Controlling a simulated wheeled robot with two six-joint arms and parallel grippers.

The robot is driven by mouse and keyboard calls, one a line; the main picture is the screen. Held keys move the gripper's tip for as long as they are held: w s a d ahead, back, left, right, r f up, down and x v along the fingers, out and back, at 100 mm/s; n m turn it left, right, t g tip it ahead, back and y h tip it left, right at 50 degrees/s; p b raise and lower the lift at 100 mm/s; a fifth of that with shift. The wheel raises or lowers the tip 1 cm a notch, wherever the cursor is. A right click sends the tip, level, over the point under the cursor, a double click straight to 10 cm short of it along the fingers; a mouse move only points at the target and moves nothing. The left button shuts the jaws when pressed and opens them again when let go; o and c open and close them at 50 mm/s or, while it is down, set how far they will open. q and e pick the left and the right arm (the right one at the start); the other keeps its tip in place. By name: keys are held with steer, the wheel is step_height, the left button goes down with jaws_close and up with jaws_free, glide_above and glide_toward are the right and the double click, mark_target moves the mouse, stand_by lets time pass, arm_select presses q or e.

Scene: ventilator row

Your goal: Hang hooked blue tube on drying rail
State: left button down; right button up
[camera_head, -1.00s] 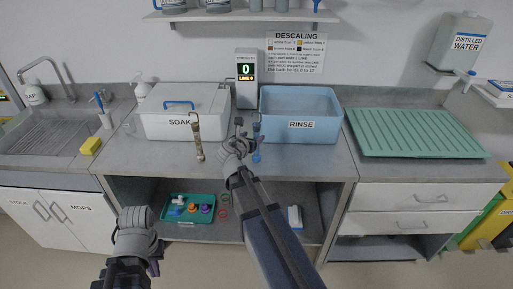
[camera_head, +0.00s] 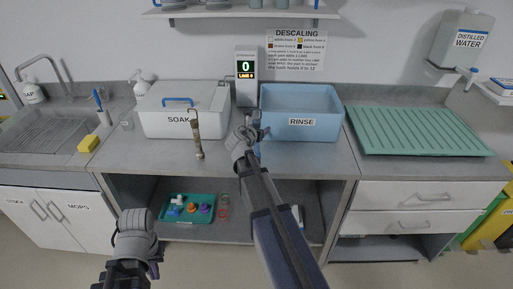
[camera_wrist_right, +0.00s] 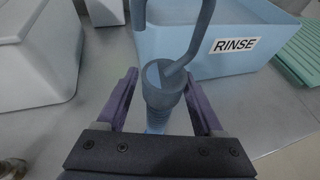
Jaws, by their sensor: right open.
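The hooked blue tube (camera_wrist_right: 163,88) stands upright between the spread fingers of my right gripper (camera_wrist_right: 160,82) in the right wrist view. Its grey-blue hook rises from the cap. Gaps show between tube and fingers, so the gripper is open around it. In the head view my right gripper (camera_head: 251,131) is over the counter in front of the rinse tub and hides most of the tube. My left gripper (camera_head: 137,222) is low at the front left, away from the counter; its fingers are not clear. I cannot make out a drying rail for certain.
A brown hooked tube (camera_head: 198,144) stands before the white SOAK box (camera_head: 165,128). The blue RINSE tub (camera_head: 325,104) is behind my right gripper. A green ribbed drainer (camera_head: 420,131) lies right. A wall shelf (camera_head: 235,14) is above. A teal tray (camera_head: 172,217) sits below the counter.

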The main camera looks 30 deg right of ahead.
steer(key=shift+c, duration=0.3)
jaws_close()
stand_by(1.0)
